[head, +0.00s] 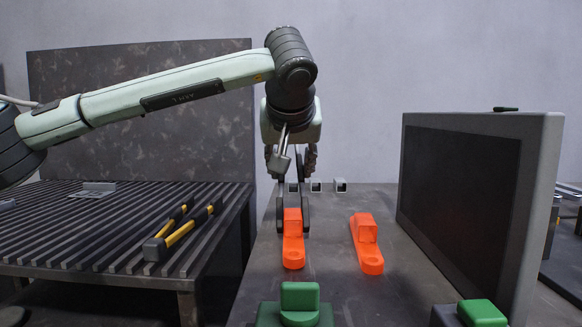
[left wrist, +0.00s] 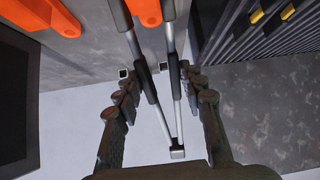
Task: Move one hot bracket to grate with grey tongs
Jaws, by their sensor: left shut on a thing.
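Two orange-hot brackets lie on the dark bench: the left bracket (head: 293,250) and the right bracket (head: 366,250). My left gripper (head: 291,160) is above the bench, shut on the grey tongs (head: 281,163), which also show in the left wrist view (left wrist: 177,152). The tongs' two arms reach down, one on each side of the left bracket's raised end. That end also shows between them in the left wrist view (left wrist: 145,10). Whether the tongs touch or grip it I cannot tell. The slatted grate (head: 60,235) stands to the left. My right gripper is not in view.
Yellow-and-black tongs (head: 180,232) lie on the grate's near right part. A grey bracket (head: 93,188) lies at its back. Small square metal tubes (head: 316,186) stand behind the hot brackets. A dark panel (head: 460,205) stands right. Green blocks (head: 300,297) are at the front.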

